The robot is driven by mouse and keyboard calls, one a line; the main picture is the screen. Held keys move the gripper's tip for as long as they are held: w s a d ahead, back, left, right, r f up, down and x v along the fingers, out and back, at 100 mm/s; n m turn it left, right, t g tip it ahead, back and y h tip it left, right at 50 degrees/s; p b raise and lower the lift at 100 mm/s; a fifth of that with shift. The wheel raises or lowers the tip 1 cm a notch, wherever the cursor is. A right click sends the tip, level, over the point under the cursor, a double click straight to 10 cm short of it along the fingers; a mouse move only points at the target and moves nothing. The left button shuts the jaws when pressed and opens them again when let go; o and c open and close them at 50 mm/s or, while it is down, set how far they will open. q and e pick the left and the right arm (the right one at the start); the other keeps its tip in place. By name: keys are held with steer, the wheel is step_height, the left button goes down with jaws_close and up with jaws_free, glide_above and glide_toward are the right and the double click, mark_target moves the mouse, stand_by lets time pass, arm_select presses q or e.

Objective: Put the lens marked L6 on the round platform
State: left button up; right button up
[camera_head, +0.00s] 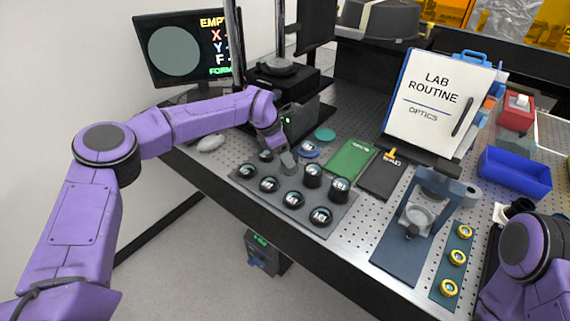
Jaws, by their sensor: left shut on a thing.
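My left gripper (288,163) reaches down to the back row of a grey lens tray (327,236), shut on a lens-sized thing that its fingers mostly hide. I cannot read a mark on it. Several dark round lenses with white marks stand in the tray, such as one at the front right (320,216) and one at the back right (340,188). Their marks are too small to read surely. The round platform (280,67) is a grey disc on the black instrument behind my left wrist, and it looks bare. My right gripper is out of view.
A monitor (175,52) at back left reads "EMPTY". A vertical post stands by the platform. A mouse (211,142) lies left.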

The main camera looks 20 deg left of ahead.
arm_select(q)
steer(key=s+d+r+b, duration=0.5)
steer(key=s+r, duration=0.3)
steer(key=s, duration=0.4)
steer(key=s+a+f+m+g+y, duration=0.1)
steer(key=s+a+f+m+g, duration=0.1)
steer(key=m, duration=0.8)
steer(key=s+a+f+m+g+y+b, duration=0.1)
steer(key=s+f+m+g, duration=0.3)
steer(key=m, duration=0.7)
step_height(320, 180, down, 2)
steer(key=shift+s+a+f+g, duration=0.2)
steer(key=shift+s+a+g, duration=0.2)
steer(key=shift+s+a, duration=0.65)
